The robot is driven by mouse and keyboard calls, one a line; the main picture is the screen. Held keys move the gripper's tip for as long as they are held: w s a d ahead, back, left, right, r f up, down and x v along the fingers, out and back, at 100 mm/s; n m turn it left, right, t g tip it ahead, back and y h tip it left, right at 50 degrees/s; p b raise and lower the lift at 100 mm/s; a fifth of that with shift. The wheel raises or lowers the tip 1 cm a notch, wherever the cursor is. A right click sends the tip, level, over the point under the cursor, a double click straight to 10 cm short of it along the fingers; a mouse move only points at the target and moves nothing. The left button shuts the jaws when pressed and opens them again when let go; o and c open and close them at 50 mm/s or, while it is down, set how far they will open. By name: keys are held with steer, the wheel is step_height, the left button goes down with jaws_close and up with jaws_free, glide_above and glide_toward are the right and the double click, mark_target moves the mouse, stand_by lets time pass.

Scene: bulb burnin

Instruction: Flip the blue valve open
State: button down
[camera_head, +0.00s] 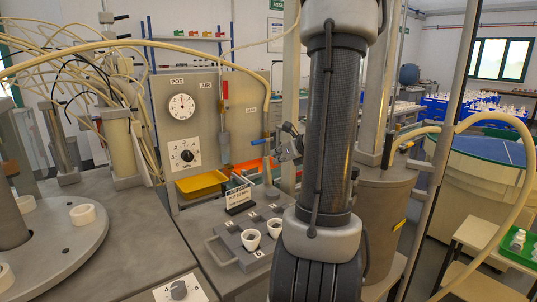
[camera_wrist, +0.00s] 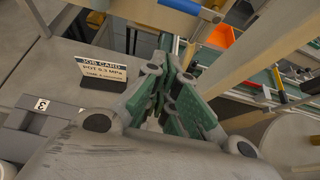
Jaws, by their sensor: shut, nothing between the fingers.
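A small blue handle (camera_head: 261,141), which looks like the blue valve's lever, sticks out roughly level near the grey pipe at the right edge of the gauge panel. My gripper (camera_head: 287,143) is just right of it in the head view, partly hidden by my dark arm. I cannot tell whether they touch. In the wrist view my gripper (camera_wrist: 172,70) has its green finger pads together with nothing held.
The panel bears a POT gauge (camera_head: 181,106) and a dial (camera_head: 184,155). A job card (camera_head: 238,197) and white cups (camera_head: 251,239) stand below, with a yellow tray (camera_head: 202,184) behind. A grey tank (camera_head: 385,205) stands close right of my arm. Hoses loop overhead.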

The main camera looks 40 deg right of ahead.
mark_target(259, 142)
steer(key=w, duration=0.8)
steer(key=shift+w+d+f, duration=0.25)
steer(key=shift+w+f, duration=0.15)
steer(key=shift+f, duration=0.05)
